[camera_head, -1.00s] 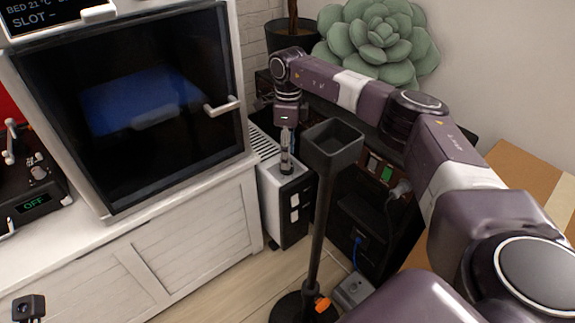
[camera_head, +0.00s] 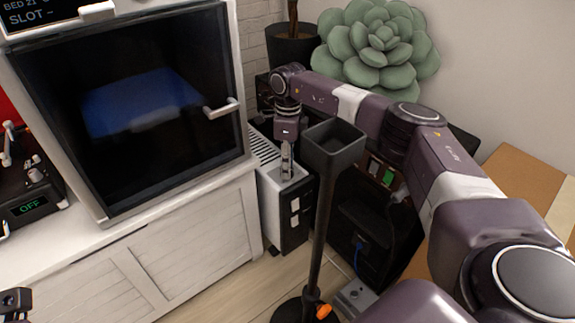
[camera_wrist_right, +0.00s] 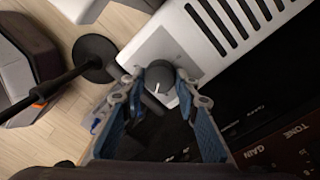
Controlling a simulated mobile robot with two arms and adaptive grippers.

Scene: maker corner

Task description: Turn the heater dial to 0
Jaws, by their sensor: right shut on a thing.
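The heater (camera_head: 270,205) is a white and black unit standing on the floor beside the white cabinet. It has a slotted top and light switches on its dark front. In the right wrist view its dark round dial (camera_wrist_right: 160,76) has a white pointer line, on a grey plate; the markings around it cannot be read. My right gripper (camera_head: 287,172) points down at the heater's top. In the right wrist view its two blue-padded fingers (camera_wrist_right: 160,88) are closed on the dial's sides. My left gripper (camera_head: 14,302) shows only partly at the lower left edge.
A black stand with a square cup (camera_head: 334,140) rises close in front of the heater and my right arm. The white cabinet (camera_head: 190,240) with a dark-windowed machine (camera_head: 130,110) is to the left. A potted succulent (camera_head: 375,42) stands behind the arm.

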